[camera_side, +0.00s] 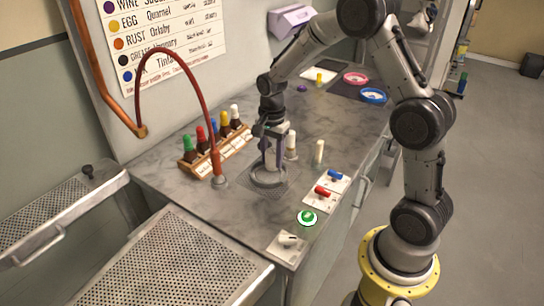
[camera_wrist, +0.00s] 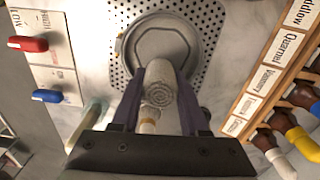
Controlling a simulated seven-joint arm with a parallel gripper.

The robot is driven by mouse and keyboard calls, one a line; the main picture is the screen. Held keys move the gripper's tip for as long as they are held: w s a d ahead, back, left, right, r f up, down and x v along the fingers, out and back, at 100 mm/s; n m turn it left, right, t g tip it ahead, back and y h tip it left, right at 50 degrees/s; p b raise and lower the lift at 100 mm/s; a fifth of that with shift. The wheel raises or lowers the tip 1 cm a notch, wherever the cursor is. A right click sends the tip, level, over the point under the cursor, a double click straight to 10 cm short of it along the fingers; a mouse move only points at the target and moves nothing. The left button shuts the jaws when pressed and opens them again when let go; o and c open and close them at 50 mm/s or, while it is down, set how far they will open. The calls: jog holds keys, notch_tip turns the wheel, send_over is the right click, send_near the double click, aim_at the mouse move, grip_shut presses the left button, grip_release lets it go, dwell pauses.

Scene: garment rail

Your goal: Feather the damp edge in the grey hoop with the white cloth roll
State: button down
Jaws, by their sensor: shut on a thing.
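My gripper (camera_side: 271,143) points down over the worktop, shut on the white cloth roll (camera_wrist: 160,88). The roll's round, spiral end shows between the two dark fingers in the wrist view. I cannot tell whether the roll touches the cloth in the hoop. No damp edge can be made out.
Two pale rolls stand upright at right, one at the front (camera_side: 319,152). A wooden rack of colored bottles (camera_side: 215,150) and a red hose (camera_side: 215,160) stand at left. Switch plates (camera_side: 325,193) and a green button (camera_side: 307,217) lie in front. Pink and blue hoops (camera_side: 373,96) lie behind.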

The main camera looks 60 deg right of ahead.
aim_at(263, 172)
jog(key=shift+f, duration=0.7)
jog(key=shift+r, duration=0.1)
jog(key=shift+w, duration=0.15)
dwell(0.3)
jog(key=shift+w+a, duration=0.2)
jog(key=shift+w, duration=0.2)
jog(key=shift+w+a+f, duration=0.25)
jog(key=shift+w+a, duration=0.1)
jog(key=shift+a, duration=0.15)
jog(key=shift+a, duration=0.2)
